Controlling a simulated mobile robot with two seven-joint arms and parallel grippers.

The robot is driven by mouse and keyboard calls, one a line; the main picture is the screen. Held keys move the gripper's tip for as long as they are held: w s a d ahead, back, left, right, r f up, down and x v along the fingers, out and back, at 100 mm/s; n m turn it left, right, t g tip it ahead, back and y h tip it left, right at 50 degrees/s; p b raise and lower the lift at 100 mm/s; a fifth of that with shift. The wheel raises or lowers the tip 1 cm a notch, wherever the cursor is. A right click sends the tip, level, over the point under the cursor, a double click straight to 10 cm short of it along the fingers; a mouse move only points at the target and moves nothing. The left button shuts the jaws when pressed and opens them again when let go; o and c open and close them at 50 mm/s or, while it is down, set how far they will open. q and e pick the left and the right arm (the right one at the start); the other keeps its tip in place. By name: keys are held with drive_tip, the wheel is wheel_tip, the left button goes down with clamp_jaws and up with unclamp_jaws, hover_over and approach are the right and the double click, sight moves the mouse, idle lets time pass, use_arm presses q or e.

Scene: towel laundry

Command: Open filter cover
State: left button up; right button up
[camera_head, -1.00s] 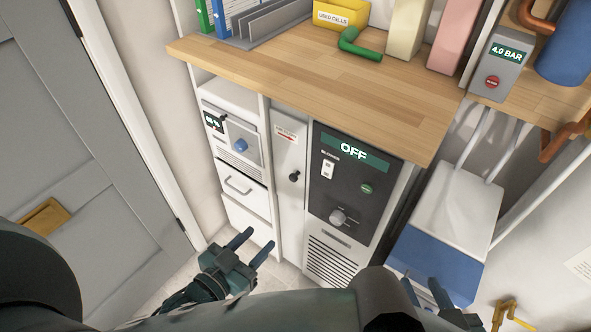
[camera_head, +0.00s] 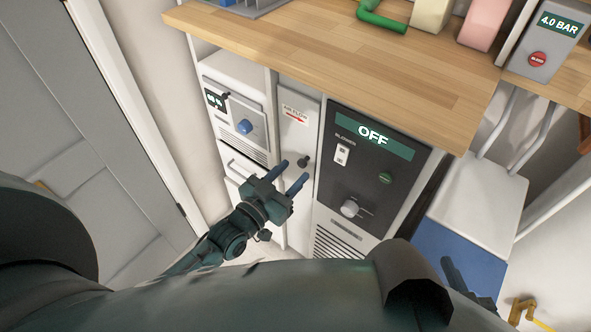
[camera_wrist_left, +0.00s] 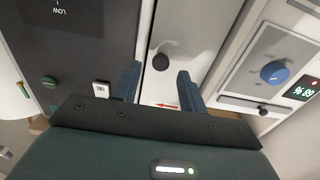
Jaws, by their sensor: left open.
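The narrow white panel (camera_head: 297,125), which I take for the filter cover, is closed between the left unit and the dark control panel. It carries a label with a red arrow (camera_head: 294,115) and a black knob (camera_head: 304,161). The knob also shows in the left wrist view (camera_wrist_left: 161,61). My left gripper (camera_head: 294,171) is open and empty in front of the panel. In the left wrist view its fingers (camera_wrist_left: 159,80) point at the panel, on either side of the knob's line; I see no contact. My right gripper (camera_head: 465,282) is partly hidden at the lower right.
The dark control panel (camera_head: 345,190) reads OFF and has a switch, a green button and a grey dial. The left unit has a blue knob (camera_head: 244,127) above a drawer. The wooden worktop (camera_head: 330,60) overhangs the cabinet. A white and blue box (camera_head: 480,205) stands right.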

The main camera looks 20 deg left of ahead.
use_arm(q)
drive_tip(key=shift+x, duration=1.15)
drive_tip(key=shift+c, duration=0.5)
clamp_jaws()
